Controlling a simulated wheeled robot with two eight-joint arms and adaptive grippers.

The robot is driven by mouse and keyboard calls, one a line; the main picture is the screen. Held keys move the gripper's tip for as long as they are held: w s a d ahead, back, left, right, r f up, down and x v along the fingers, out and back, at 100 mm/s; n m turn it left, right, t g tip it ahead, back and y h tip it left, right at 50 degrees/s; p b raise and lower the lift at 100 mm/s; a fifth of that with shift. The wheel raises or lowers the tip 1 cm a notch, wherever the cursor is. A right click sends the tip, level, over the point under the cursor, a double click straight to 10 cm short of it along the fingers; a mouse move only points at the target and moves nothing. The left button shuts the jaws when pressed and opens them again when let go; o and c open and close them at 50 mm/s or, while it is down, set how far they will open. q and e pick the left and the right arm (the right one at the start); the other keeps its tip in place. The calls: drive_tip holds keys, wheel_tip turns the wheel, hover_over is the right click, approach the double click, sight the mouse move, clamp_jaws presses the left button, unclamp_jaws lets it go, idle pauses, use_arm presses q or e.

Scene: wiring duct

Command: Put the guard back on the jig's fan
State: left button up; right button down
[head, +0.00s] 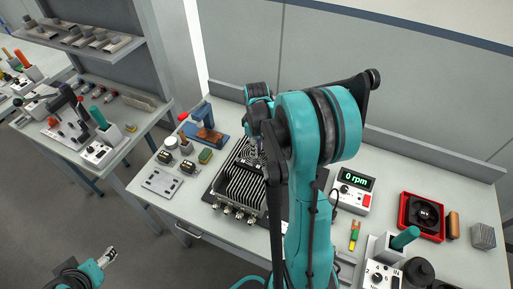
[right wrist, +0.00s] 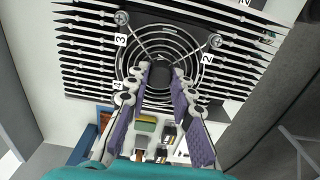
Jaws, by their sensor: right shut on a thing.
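The guard (right wrist: 165,38), a set of concentric wire rings with a dark round hub, shows in the right wrist view over the black finned block (right wrist: 90,45). My right gripper (right wrist: 163,76) has its two fingers closed on the hub. Screw heads (right wrist: 121,18) and number labels show at the guard's corners. Whether the guard touches the block or hovers above it, I cannot tell. In the head view the finned block (head: 240,190) lies mid-bench, and my right arm hides its right part. My left gripper (head: 108,256) is low at the left, away from the bench, too small to read.
A red tray with a black round part (head: 425,213) stands at the right, near a box reading 0 rpm (head: 354,192). A blue clamp-like stand (head: 205,132) and small parts lie left of the block. A screwdriver holder (head: 385,247) stands at the front right.

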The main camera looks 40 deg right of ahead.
drive_tip(key=shift+f+b, duration=0.7)
drive_tip(key=shift+f, duration=0.2)
drive_tip(key=c, duration=1.2)
unclamp_jaws()
wheel_tip(320, 180, up, 12)
drive_tip(key=shift+r, duration=0.1)
